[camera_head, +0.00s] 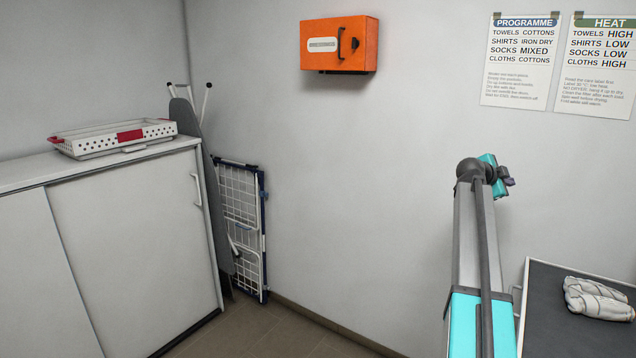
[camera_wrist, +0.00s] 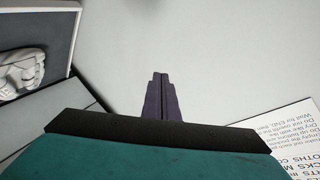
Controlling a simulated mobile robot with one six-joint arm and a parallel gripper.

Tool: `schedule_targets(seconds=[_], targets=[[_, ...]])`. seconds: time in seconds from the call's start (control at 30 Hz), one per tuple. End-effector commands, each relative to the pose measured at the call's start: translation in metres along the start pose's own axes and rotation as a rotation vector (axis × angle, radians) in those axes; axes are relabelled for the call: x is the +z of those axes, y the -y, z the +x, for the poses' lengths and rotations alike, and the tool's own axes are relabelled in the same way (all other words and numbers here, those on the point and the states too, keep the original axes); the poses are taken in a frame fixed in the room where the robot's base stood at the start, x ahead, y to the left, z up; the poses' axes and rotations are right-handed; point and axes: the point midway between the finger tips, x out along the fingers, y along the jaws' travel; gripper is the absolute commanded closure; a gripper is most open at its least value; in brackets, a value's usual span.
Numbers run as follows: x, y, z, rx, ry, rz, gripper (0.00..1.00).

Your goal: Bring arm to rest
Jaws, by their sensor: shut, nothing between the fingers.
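My gripper (camera_wrist: 161,77) shows in the wrist view as two dark fingers pressed together, with nothing between them. In the head view my arm rises at the right of the picture, in front of the wall. The gripper end (camera_head: 509,182) is small there, at the top of the arm, pointing right below the wall posters. The gripper touches nothing that I can see.
A white cabinet (camera_head: 130,235) with a white basket (camera_head: 115,137) stands left. An ironing board (camera_head: 212,190), drying rack (camera_head: 240,222), orange wall box (camera_head: 339,44) and posters (camera_head: 521,62) are behind.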

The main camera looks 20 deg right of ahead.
Motion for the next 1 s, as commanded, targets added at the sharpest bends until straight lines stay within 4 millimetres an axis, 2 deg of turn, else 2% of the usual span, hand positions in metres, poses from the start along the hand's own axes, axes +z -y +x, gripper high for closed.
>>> schedule_targets(seconds=[0.03, 0.1, 0.27, 0.5, 0.77, 1.0], targets=[[0.027, -0.012, -0.001, 0.010, 0.025, -0.017, 1.00], [0.059, -0.026, -0.002, 0.023, 0.056, -0.040, 1.00], [0.131, -0.061, -0.009, 0.053, 0.127, -0.095, 1.00], [0.233, -0.122, -0.028, 0.101, 0.231, -0.194, 1.00], [0.332, -0.199, -0.061, 0.153, 0.347, -0.321, 1.00], [0.410, -0.281, -0.101, 0.203, 0.453, -0.457, 1.00]])
